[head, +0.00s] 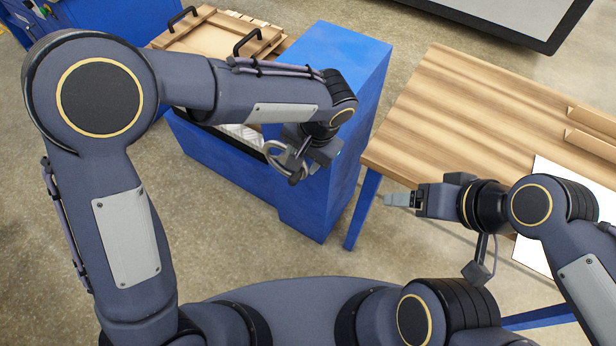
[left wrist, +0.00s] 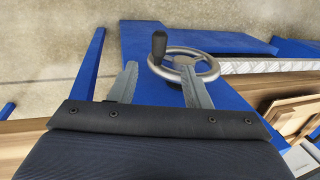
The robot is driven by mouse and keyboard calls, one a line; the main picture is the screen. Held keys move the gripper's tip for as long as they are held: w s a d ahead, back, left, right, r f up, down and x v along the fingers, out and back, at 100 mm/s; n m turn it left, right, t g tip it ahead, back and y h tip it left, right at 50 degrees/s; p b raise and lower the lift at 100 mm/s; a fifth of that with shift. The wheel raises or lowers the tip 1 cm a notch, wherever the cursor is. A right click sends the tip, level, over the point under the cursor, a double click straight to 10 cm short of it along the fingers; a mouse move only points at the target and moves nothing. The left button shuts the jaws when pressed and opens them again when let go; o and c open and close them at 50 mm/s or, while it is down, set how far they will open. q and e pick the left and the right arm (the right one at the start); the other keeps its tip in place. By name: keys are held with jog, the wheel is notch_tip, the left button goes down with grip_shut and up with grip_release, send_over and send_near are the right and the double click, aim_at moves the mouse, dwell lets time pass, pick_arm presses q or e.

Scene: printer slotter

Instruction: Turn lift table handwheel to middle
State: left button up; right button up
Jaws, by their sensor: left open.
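The lift table handwheel is a silver ring (left wrist: 214,63) with a dark upright crank knob (left wrist: 159,44), mounted on the blue lift table (head: 345,75). In the head view its rim (head: 269,150) shows partly, with my left gripper (head: 296,172) over it. In the left wrist view my left gripper (left wrist: 157,72) is open. Its right finger overlaps the wheel; the knob is beyond the tips, between them in the picture. I cannot tell whether a finger touches the wheel. My right gripper (head: 398,199) is beside the wooden table's near edge, seen side-on; its opening cannot be judged.
A wooden table (head: 450,110) stands right of the lift table, with a white sheet (head: 533,251) and wooden strips (head: 592,143) on it. A wooden tray with black handles (head: 201,38) is at the back left. Bare floor (head: 245,235) lies in front of the lift table.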

aim_at(297, 175)
pick_arm(q)
jog(key=b+x, duration=0.1)
jog(key=x, duration=0.6)
jog(key=shift+f, duration=0.4)
pick_arm(e)
jog(key=shift+s+f, duration=0.3)
jog(key=shift+f, duration=0.45)
pick_arm(q)
jog(key=shift+c, duration=0.2)
grip_shut()
